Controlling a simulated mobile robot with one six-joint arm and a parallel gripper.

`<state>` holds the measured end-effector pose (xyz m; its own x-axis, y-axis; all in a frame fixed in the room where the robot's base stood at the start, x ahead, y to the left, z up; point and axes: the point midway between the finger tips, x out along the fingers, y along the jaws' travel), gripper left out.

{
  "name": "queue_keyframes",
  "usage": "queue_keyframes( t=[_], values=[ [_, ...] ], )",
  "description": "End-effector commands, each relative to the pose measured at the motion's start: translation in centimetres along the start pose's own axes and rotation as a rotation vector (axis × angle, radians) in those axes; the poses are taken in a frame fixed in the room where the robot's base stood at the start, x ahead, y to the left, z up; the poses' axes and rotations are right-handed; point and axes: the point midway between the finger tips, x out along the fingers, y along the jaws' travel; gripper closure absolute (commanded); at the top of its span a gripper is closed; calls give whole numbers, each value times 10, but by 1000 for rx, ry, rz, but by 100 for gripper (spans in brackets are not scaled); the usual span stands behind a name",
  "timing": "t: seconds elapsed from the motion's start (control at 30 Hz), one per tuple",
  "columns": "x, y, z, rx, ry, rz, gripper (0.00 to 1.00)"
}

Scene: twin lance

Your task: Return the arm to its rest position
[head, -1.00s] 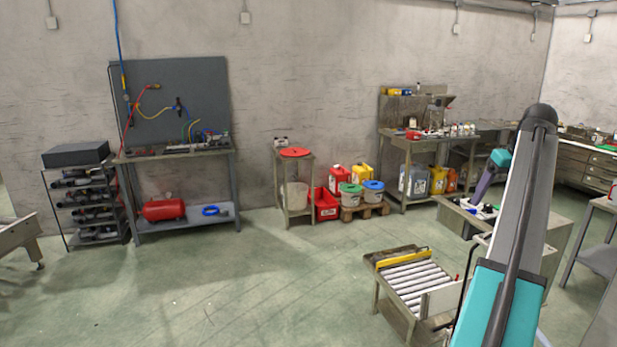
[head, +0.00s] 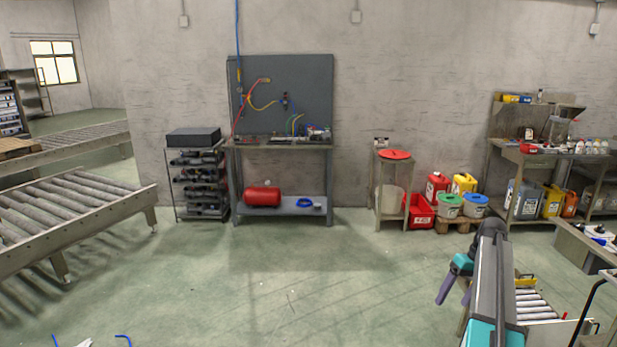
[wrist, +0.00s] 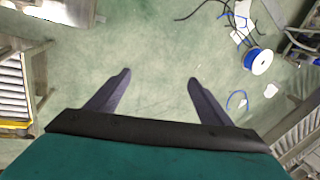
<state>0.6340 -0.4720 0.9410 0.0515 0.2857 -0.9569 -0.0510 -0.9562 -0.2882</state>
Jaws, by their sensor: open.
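My gripper (wrist: 157,77) shows in the wrist view with its two dark fingers spread apart and nothing between them. Green floor lies below the fingers. In the head view my gripper (head: 442,298) hangs fingers-down at the lower right, beside my grey and teal arm. It is to the left of the small roller stand (head: 532,305), which my arm partly hides.
A large roller conveyor (head: 75,205) stands at the left. A workbench (head: 285,146) with a pegboard stands at the wall. In the wrist view a blue-and-white spool (wrist: 258,61) and loose cables lie at the upper right. The middle floor is clear.

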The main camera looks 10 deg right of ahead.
Motion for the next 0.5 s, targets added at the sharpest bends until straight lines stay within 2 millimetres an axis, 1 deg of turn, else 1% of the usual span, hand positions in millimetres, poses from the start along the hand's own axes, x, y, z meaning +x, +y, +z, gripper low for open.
queue_keyframes(
  t=[0.03,0.07,0.1,0.17,0.2,0.27,0.3,0.47,0.5],
  values=[
    [26,-15,-2,-16,-24,-12,26],
    [38,-23,-3,-23,-36,-17,26],
    [56,-33,-5,-34,-53,-24,26],
    [81,-48,-6,-48,-78,-33,26],
    [98,-58,-6,-57,-94,-38,26],
    [122,-73,-5,-70,-120,-46,26],
    [139,-83,-3,-78,-138,-50,26],
    [201,-123,7,-109,-204,-63,26],
    [216,-133,11,-117,-221,-66,26]
  ],
)
